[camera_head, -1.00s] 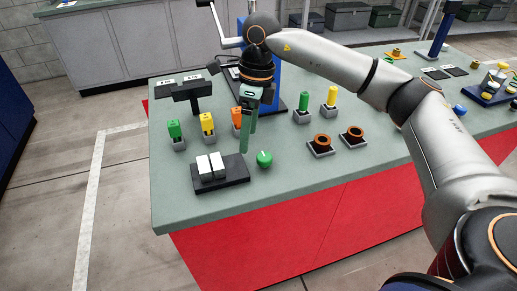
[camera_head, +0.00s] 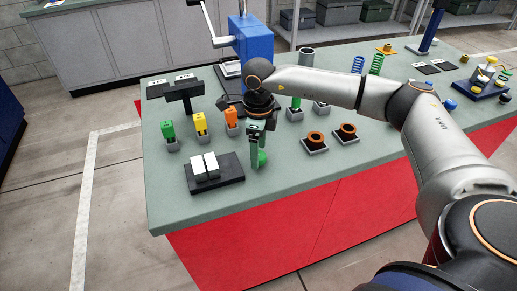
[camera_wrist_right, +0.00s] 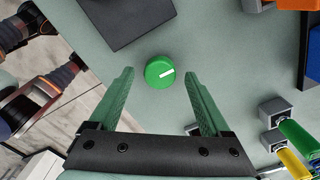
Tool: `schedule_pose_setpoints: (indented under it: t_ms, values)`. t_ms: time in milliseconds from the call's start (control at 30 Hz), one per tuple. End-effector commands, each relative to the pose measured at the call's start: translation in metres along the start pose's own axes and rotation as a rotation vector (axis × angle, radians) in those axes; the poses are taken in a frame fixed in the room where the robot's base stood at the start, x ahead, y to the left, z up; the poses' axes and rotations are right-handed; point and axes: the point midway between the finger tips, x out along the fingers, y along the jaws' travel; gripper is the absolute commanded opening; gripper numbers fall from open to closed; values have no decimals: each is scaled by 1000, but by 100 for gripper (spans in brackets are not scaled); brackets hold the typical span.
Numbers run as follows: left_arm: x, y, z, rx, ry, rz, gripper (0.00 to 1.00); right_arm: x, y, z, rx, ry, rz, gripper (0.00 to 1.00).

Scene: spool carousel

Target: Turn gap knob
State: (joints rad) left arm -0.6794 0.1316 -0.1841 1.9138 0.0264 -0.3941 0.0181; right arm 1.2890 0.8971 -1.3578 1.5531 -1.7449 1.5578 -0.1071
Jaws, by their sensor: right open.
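The green knob (camera_head: 263,157) sits on the grey-green bench top, right of a black plate with two white blocks. In the right wrist view the round knob (camera_wrist_right: 160,72) has a white line across its top, pointing right and slightly up. My right gripper (camera_head: 257,163) points down over the knob and partly hides it in the head view. In the right wrist view my right gripper (camera_wrist_right: 159,75) is open, with one green finger on each side of the knob and a gap on both sides. My left gripper is in neither view.
The black plate (camera_head: 232,177) stands close left of the knob. Green, yellow and orange pieces (camera_head: 199,121) in grey holders stand behind it. Orange rings (camera_head: 315,137) in holders lie to the right. A blue press (camera_head: 254,48) stands behind. The bench front is clear.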

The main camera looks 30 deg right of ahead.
Motion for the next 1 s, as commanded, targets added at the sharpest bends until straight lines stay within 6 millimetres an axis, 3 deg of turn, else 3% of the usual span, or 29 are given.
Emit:
schedule_pose_setpoints:
  t_ms: [367, 1000]
  values:
    - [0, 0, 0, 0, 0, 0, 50, 7, 0, 0, 0, 1, 0, 82]
    - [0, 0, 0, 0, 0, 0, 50, 6, 0, 0, 0, 0, 0, 10]
